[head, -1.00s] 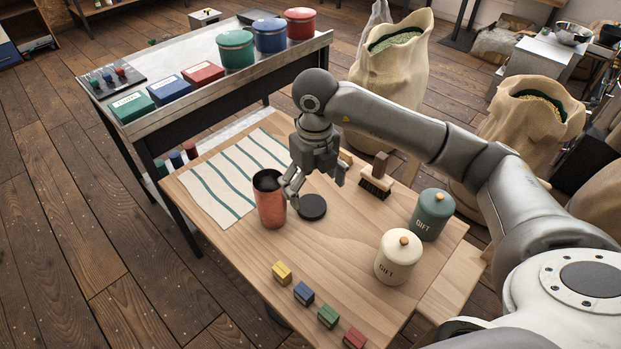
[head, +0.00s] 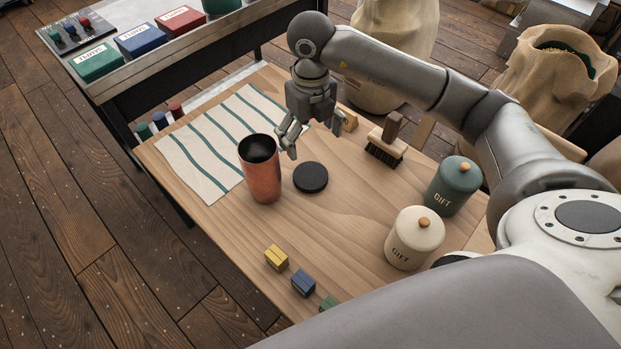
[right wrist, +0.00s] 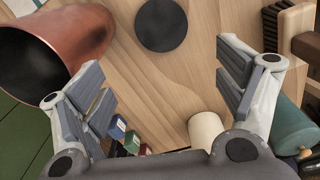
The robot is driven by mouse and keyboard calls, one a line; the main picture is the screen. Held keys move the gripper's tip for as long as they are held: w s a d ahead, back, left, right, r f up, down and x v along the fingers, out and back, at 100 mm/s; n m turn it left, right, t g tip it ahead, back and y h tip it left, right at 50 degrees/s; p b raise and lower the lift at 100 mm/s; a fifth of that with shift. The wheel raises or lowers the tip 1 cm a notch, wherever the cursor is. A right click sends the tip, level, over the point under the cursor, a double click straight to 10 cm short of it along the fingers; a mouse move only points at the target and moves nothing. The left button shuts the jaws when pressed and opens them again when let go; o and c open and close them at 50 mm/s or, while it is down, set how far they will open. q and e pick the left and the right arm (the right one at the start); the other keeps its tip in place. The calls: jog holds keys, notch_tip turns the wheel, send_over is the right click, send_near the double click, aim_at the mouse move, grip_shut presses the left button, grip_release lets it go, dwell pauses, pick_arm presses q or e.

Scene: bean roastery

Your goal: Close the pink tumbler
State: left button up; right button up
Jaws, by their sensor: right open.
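The pink tumbler (head: 262,178), metallic and copper-toned, stands upright on the wooden table (head: 345,225). Its top is open and its inside dark. In the right wrist view the tumbler (right wrist: 85,28) is at the upper left, mouth toward the camera. A flat black disc, which looks like its lid (head: 310,177), lies on the table just right of it; it also shows in the right wrist view (right wrist: 161,24). My right gripper (head: 287,147) is open and empty, above the table by the tumbler's upper right, beyond the lid. My left gripper is not in view.
A striped cloth (head: 205,180) lies left of the tumbler. A brush (head: 387,145), a green gift canister (head: 453,188) and a cream one (head: 414,240) stand to the right. Small yellow (head: 276,257), blue (head: 303,283) and green blocks lie in front.

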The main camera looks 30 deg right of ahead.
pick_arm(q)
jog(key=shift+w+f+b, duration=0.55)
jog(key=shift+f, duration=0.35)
pick_arm(e)
jog(key=shift+f, duration=0.85)
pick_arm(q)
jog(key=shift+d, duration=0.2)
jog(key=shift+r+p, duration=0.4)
pick_arm(e)
send_over(311, 177)
notch_tip(311, 177, down, 7)
jog(key=shift+r, duration=0.1)
